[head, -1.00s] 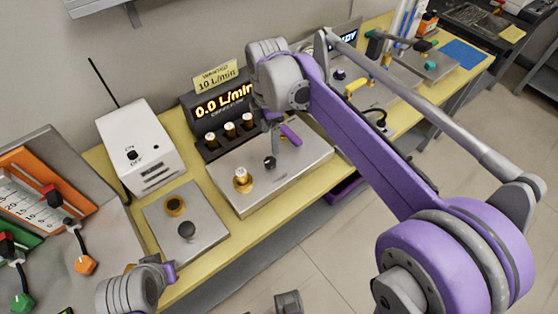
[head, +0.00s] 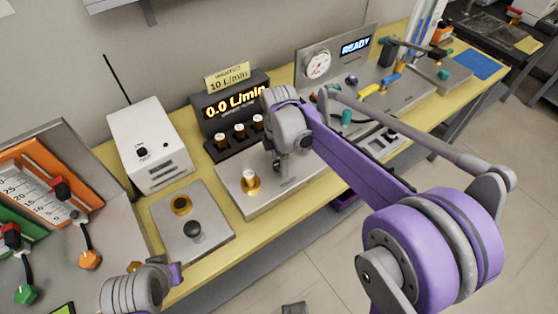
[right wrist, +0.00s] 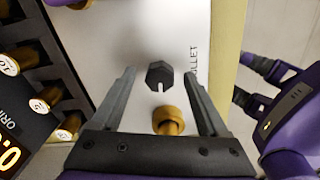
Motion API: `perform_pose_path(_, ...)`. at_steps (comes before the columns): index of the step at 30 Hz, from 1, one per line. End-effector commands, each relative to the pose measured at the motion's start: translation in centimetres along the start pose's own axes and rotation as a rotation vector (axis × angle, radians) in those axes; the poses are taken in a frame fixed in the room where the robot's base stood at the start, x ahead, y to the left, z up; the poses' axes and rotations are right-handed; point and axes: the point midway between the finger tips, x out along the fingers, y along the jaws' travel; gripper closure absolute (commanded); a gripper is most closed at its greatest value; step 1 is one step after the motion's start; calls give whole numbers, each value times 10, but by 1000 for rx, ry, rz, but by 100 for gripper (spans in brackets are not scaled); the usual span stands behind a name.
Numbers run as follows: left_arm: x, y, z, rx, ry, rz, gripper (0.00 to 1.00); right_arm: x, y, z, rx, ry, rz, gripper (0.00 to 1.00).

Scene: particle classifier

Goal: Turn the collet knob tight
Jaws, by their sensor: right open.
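The collet knob (right wrist: 160,74) is a dark, many-sided knob with a light slot, on a pale metal plate (right wrist: 110,30) marked "COLLET" in the right wrist view. My right gripper (right wrist: 160,77) is open, with one finger on each side of the knob and visible gaps to both. A brass round piece (right wrist: 167,121) lies between the fingers, nearer the palm. In the head view my right gripper (head: 279,165) points down over the plate and hides the knob. My left wrist shows at the lower left of the head view; its fingers cannot be made out.
A brass fitting (head: 250,182) stands on the plate left of my right gripper. Behind is a flow display (head: 232,106) reading 0.0 L/min with several brass-and-white orifice pieces. A white box (head: 150,145) and a smaller plate (head: 215,220) are left. A gauge panel (head: 318,65) reads READY.

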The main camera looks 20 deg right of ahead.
Motion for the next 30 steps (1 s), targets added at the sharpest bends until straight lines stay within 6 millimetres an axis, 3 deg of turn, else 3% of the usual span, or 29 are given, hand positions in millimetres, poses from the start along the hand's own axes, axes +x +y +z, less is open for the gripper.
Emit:
perform_pose_path(5,0,0,0,0,0,0,100,0,0,0,0,0,0,23)
perform_pose_path(18,0,0,0,0,0,0,100,0,0,0,0,0,0,100)
perform_pose_path(30,0,0,0,0,0,0,100,0,0,0,63,0,0,100)
